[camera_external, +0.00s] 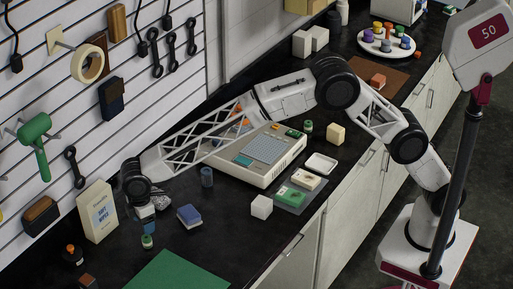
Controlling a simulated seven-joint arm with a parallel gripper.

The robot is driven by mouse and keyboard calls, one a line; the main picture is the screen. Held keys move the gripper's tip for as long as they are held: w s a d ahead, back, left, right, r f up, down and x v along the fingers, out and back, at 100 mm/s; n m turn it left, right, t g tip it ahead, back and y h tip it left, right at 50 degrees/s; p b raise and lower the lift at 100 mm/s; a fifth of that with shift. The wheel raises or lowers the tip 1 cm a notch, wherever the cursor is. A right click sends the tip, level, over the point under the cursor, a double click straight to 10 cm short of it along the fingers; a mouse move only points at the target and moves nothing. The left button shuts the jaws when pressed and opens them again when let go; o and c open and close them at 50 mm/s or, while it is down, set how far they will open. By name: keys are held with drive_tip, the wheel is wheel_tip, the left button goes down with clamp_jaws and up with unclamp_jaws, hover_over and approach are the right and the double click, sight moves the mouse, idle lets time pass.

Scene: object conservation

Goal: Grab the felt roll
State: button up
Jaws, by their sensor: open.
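A small dark blue-grey upright cylinder (207,177) on the black bench looks like the felt roll, though at this size I cannot be sure. It stands left of the beige device. My gripper (147,213) points down at the left end of my outstretched arm, low over the bench beside the white soft-wipes box. It is open, and the cylinder is to its right, apart from it. Its fingers are small and partly hidden by my wrist, and I cannot make out clearly what lies right at them.
The soft-wipes box (98,211) stands left of my gripper. A blue block (190,216), a small green-topped jar (147,241) and a white cube (262,206) are close by. The beige keypad device (262,153) sits under my arm. A green mat (178,272) lies in front.

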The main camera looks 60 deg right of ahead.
sight(144, 240)
drive_tip(key=shift+f, duration=1.25)
drive_tip(key=shift+f, duration=0.1)
drive_tip(key=shift+f, duration=2.55)
drive_tip(key=c, duration=1)
drive_tip(key=shift+r, duration=0.2)
